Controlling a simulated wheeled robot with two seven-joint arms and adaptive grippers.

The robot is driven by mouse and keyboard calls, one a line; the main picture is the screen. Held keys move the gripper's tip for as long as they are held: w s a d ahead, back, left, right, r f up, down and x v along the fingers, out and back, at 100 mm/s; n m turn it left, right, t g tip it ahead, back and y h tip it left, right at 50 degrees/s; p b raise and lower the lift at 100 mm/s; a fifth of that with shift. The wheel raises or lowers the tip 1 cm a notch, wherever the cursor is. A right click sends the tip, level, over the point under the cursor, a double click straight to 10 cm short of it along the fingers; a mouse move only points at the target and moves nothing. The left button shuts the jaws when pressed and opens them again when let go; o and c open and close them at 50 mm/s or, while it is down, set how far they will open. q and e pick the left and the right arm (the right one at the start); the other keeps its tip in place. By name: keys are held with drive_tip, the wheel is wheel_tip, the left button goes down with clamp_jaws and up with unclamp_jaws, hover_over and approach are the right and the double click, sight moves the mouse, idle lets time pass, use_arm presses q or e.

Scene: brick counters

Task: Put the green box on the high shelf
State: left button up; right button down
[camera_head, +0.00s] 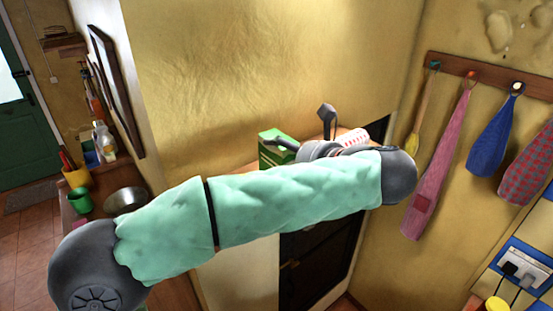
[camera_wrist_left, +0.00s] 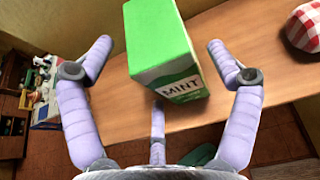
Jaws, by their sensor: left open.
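The green box (camera_head: 272,152), with a white label reading MINT in the left wrist view (camera_wrist_left: 165,50), is on a high wooden shelf (camera_wrist_left: 255,70) by the yellow wall. My left gripper (camera_head: 303,130) is at the box, partly hidden behind my own forearm in the head view. In the left wrist view its fingers (camera_wrist_left: 160,46) are spread open, one on each side of the box, with visible gaps. A third finger is below the box's near edge. My right gripper is not in view.
A red-and-white checked item (camera_wrist_left: 303,27) is on the shelf to the right of the box; it also shows in the head view (camera_head: 352,138). Cloths (camera_head: 492,135) hang on the right wall. A lower counter at left holds a metal bowl (camera_head: 125,198) and a green cup (camera_head: 80,200).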

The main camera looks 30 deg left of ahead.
use_arm(q)
drive_tip(key=v, duration=0.8)
